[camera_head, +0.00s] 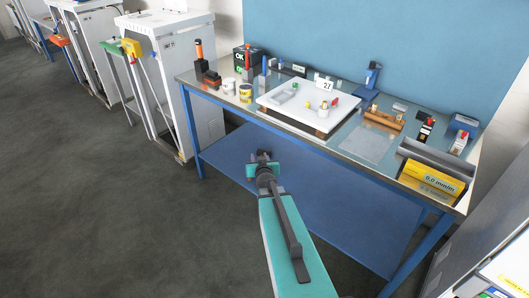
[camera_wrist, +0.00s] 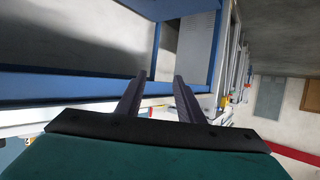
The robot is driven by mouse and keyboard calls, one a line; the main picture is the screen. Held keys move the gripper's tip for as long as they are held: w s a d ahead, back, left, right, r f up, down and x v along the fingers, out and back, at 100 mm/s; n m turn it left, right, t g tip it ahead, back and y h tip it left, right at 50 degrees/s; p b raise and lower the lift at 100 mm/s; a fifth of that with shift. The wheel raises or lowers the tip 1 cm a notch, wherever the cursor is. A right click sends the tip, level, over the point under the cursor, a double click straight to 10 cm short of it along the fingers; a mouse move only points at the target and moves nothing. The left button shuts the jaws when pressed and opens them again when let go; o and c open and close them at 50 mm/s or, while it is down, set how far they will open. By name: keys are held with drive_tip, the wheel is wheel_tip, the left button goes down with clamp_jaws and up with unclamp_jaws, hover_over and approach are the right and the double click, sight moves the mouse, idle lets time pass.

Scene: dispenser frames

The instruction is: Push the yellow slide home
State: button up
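The yellow slide (camera_head: 131,48) appears as a small yellow block at the front of a white dispenser frame (camera_head: 170,75), left of the workbench in the head view. It seems to stick out from the frame; how far is too small to tell. A small yellow patch (camera_wrist: 225,101) shows right of the fingers in the wrist view; I cannot tell whether it is the slide. My gripper (camera_head: 262,158) is in front of the workbench, well right of and apart from the slide. In the wrist view my gripper (camera_wrist: 160,78) has its two fingers apart with nothing between them.
A green part (camera_head: 112,46) sits beside the yellow slide, and an orange one (camera_head: 60,40) is on a frame further left. The blue-legged workbench (camera_head: 230,112) holds a white board (camera_head: 275,100) and several small items. The grey floor (camera_head: 90,200) at left is clear.

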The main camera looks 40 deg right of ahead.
drive_tip(key=shift+a+f+y, duration=0.6)
drive_tip(key=shift+a+f, duration=0.8)
drive_tip(key=s+a+f+n+g+y, duration=0.1)
drive_tip(key=s+a+f+g+y, duration=0.15)
drive_tip(key=s+a+f, duration=0.4)
drive_tip(key=s+a+f+n+g+y, duration=0.2)
drive_tip(key=s+a+f+g, duration=0.1)
drive_tip(key=a+f, duration=0.6)
drive_tip(key=s+a+f+n+g+y, duration=0.1)
drive_tip(key=s+a+f+g+y, duration=0.1)
drive_tip(key=s+a+f, duration=0.5)
drive_tip(key=s+a+f+g, duration=0.1)
drive_tip(key=s+a+g, duration=0.2)
drive_tip(key=s, duration=0.5)
drive_tip(key=s+a+f+n+g, duration=0.1)
drive_tip(key=s+a+f+g, duration=0.1)
drive_tip(key=s, duration=0.6)
drive_tip(key=s+a+f+n+g+h+b, duration=0.1)
drive_tip(key=s+a+f+g, duration=0.1)
drive_tip(key=s+a+g, duration=0.3)
drive_tip(key=s, duration=0.4)
drive_tip(key=shift+f, duration=0.15)
drive_tip(key=shift+a, duration=0.15)
